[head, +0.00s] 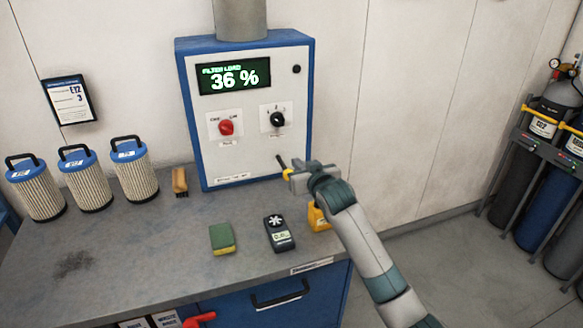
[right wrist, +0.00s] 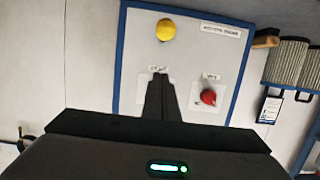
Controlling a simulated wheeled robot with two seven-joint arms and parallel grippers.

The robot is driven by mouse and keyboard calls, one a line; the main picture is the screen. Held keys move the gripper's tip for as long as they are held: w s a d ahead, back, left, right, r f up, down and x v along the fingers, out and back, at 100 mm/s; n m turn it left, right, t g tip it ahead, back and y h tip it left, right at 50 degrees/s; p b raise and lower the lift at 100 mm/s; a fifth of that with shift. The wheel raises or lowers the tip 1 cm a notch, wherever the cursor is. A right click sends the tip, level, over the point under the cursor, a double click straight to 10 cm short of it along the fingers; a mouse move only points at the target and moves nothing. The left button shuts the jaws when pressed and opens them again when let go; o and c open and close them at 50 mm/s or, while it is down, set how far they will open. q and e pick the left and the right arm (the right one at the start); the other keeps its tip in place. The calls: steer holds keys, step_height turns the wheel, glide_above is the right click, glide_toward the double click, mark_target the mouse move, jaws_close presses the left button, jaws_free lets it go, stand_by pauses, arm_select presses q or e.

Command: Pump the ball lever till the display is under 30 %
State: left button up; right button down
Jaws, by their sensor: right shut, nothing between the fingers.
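The filter cabinet (head: 245,150) stands at the back of the bench, blue-edged with a pale front. Its display (head: 234,77) reads 36 %. The yellow ball (head: 287,174) of the lever shows beside my right gripper (head: 281,160), partly hidden by it. In the right wrist view the yellow ball (right wrist: 166,29) is in full sight, beyond the fingertips and apart from them in the picture. My right gripper (right wrist: 160,78) is shut and empty in front of the panel. My left gripper is not in view.
The panel has a red knob (head: 226,128) and a black knob (head: 277,119). A brush (head: 180,181), sponge (head: 222,238), handheld meter (head: 279,233) and yellow container (head: 318,217) are on the bench (head: 130,260). Several filter cartridges (head: 87,180) stand left; gas cylinders (head: 545,190) stand right.

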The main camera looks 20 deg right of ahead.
mark_target(283, 166)
steer(key=w+f+p, duration=0.4)
steer(key=w+f, duration=0.1)
steer(key=w, duration=0.1)
steer(key=shift+w+f, duration=0.15)
steer(key=shift+f, duration=0.15)
steer(key=shift+a, duration=0.1)
steer(key=shift+f, duration=0.1)
